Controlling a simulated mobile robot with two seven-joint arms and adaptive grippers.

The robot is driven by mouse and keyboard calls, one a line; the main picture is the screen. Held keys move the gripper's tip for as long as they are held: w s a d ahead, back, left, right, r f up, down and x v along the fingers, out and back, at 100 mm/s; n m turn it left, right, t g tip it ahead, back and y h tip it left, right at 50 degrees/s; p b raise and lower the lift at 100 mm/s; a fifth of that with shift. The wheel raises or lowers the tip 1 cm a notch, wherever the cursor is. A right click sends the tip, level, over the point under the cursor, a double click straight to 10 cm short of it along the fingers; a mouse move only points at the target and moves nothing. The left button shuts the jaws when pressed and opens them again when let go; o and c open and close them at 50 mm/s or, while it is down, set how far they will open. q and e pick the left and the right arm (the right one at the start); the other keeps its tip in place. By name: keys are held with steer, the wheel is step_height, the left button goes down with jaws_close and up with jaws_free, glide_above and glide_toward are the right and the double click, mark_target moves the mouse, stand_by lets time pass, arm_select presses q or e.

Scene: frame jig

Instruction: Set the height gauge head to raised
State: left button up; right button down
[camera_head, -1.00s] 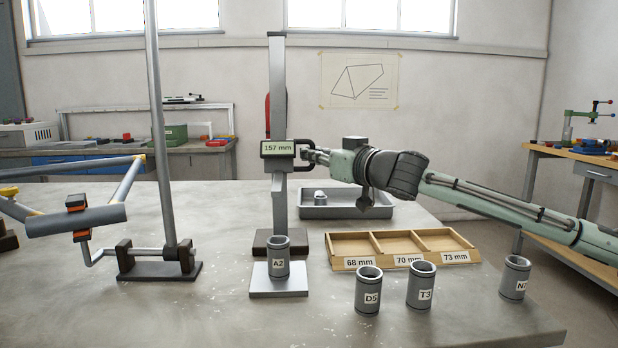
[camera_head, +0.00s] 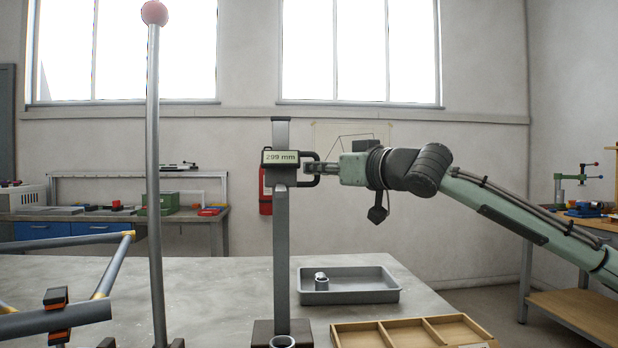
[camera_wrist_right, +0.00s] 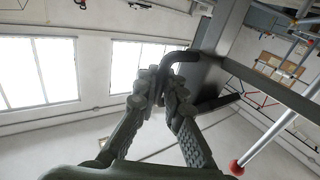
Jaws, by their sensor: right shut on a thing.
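The height gauge stands on the table as a grey upright column (camera_head: 281,240) on a dark base. Its dark head (camera_head: 279,168) sits high on the column, and its display reads 299 mm. A dark loop handle (camera_head: 322,168) sticks out from the head's right side. My right gripper (camera_head: 308,169) is shut on this handle, with the arm coming in from the right. In the right wrist view the fingers (camera_wrist_right: 165,90) close around the handle bar beside the head (camera_wrist_right: 205,80). The top of a grey cylinder (camera_head: 283,342) shows in front of the gauge base. My left gripper is not in view.
A grey tray (camera_head: 385,296) holding a small metal part lies right of the column. A wooden compartment box (camera_head: 352,338) is in front of it. A tall rod with a red ball (camera_head: 155,13) stands to the left, near a tube frame (camera_head: 60,318).

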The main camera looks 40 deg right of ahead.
steer(key=shift+r, duration=0.2)
steer(key=c, duration=1.9)
jaws_free()
steer(key=shift+f, duration=0.1)
steer(key=s, duration=1.2)
steer(key=shift+d, duration=0.25)
